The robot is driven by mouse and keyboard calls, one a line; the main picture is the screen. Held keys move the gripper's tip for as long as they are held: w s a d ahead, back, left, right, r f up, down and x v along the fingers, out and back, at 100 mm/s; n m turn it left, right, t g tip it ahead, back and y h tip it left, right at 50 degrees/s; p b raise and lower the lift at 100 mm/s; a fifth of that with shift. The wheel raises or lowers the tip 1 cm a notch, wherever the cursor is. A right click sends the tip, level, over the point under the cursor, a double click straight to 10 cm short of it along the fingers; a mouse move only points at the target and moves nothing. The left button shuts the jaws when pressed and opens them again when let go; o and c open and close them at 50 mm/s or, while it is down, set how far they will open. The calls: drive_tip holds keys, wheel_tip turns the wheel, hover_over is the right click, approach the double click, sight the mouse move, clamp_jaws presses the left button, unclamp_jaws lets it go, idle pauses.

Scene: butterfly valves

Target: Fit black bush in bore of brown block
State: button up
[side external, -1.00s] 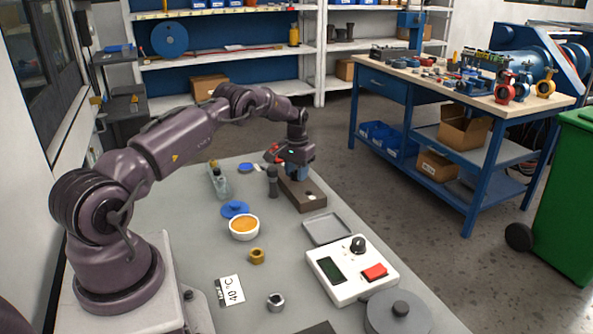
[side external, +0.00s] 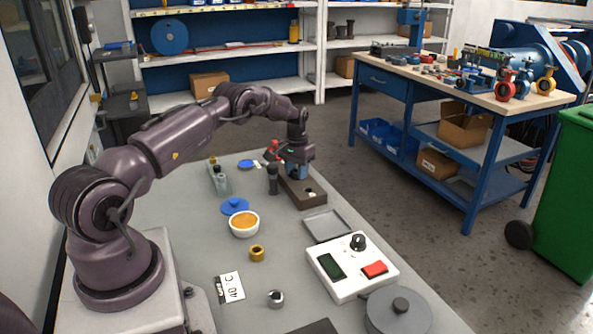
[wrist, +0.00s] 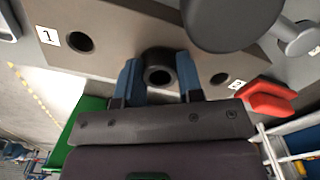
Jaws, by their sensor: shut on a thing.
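The brown block (side external: 310,196) lies on the grey bench top; in the wrist view its face (wrist: 115,52) shows open bores, one (wrist: 80,42) beside a label "1" and another (wrist: 219,78) beside a second label. My gripper (side external: 296,172) points down at the block. In the wrist view its blue fingers (wrist: 158,80) are shut on the black bush (wrist: 158,57), a thick ring with a dark centre hole. The bush is at the block's middle, between the two visible bores. Its underside is hidden, so I cannot tell whether it sits in a bore or above it.
A dark upright cylinder (side external: 272,180) stands close left of the block. A grey tray (side external: 327,226) and a white control box (side external: 352,270) lie in front. A white bowl (side external: 244,225), a brass nut (side external: 257,253) and a blue lid (side external: 234,206) are to the left.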

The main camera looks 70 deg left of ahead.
drive_tip(key=shift+f, duration=0.15)
drive_tip(key=o, duration=0.9)
drive_tip(key=shift+o, duration=0.4)
drive_tip(key=shift+d, duration=0.1)
drive_tip(key=o, duration=0.3)
drive_tip(key=shift+d+f, duration=0.1)
wheel_tip(320, 180, up, 8)
drive_tip(key=shift+a, duration=0.2)
drive_tip(key=shift+f, duration=0.1)
